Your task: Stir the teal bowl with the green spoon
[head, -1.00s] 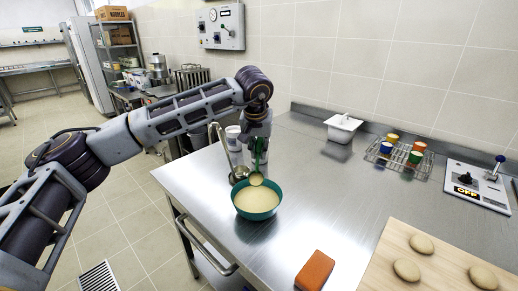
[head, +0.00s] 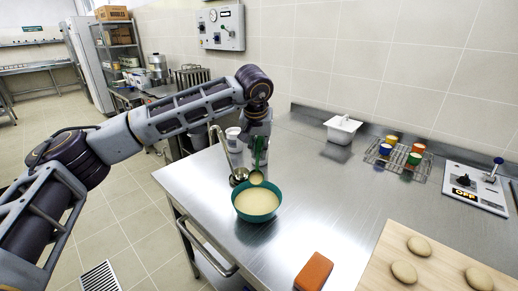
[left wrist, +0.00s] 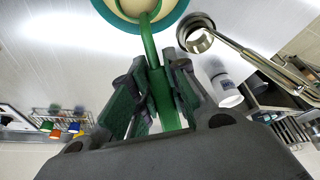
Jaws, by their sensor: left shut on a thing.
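The teal bowl (head: 257,217), full of a pale cream mixture, stands on the steel table near its left end. Its rim also shows at the top of the left wrist view (left wrist: 120,22). My left gripper (head: 258,147) is above the bowl's far side, shut on the green spoon (head: 257,172). In the left wrist view the fingers (left wrist: 155,95) close on the spoon's handle (left wrist: 150,45), which reaches to the bowl. The spoon's head is over the far part of the bowl; I cannot tell how deep it dips. My right gripper is not in view.
A metal ladle (head: 238,174) stands close left of the spoon, with a white container (head: 234,140) behind it. An orange sponge (head: 314,271) and a board (head: 393,245) with dough pieces lie at the front right. A rack of colored cups (head: 397,156) stands farther back. The table's middle is clear.

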